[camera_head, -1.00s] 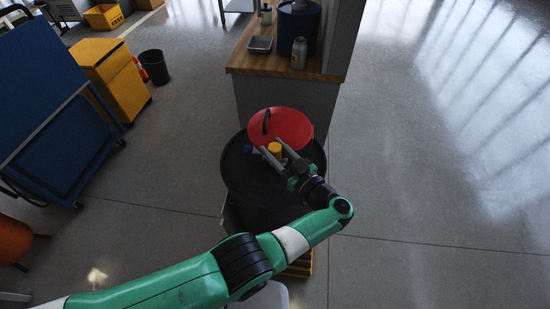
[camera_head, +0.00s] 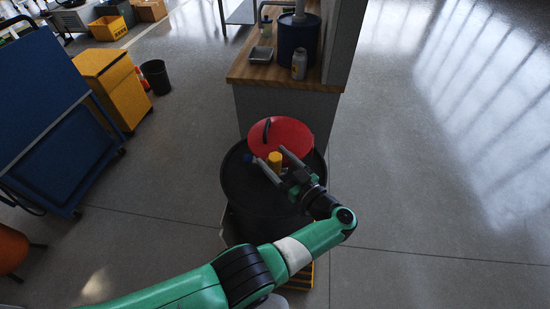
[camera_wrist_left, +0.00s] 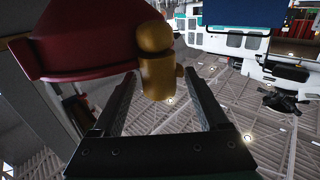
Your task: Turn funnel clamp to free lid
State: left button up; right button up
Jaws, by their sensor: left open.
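The red funnel lid (camera_head: 280,138) with a dark handle sits on the black drum (camera_head: 240,195). A yellow clamp knob (camera_head: 274,160) stands at the lid's near edge. A small blue piece (camera_head: 249,158) is just left of it. My left gripper (camera_head: 271,161) is open, its two fingers reaching toward the lid with the yellow knob between or just above them. In the left wrist view the yellow knob (camera_wrist_left: 158,75) shows between the open fingers (camera_wrist_left: 160,100), with a gap on each side, and the red lid (camera_wrist_left: 85,45) is behind. My right gripper is not in view.
A wooden-topped counter (camera_head: 285,78) behind the drum carries a blue container (camera_head: 298,42), a grey bottle (camera_head: 299,66) and a small tray. A blue cart (camera_head: 50,120), yellow cabinet (camera_head: 115,85) and black bin (camera_head: 155,77) stand left. Floor at right is clear.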

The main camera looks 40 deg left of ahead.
pick_arm(q)
jog(key=s+d+b, duration=0.1)
jog(key=d+b, duration=0.5)
jog(key=d, duration=0.5)
jog(key=shift+s+d, duration=0.2)
jog(key=shift+s, duration=0.05)
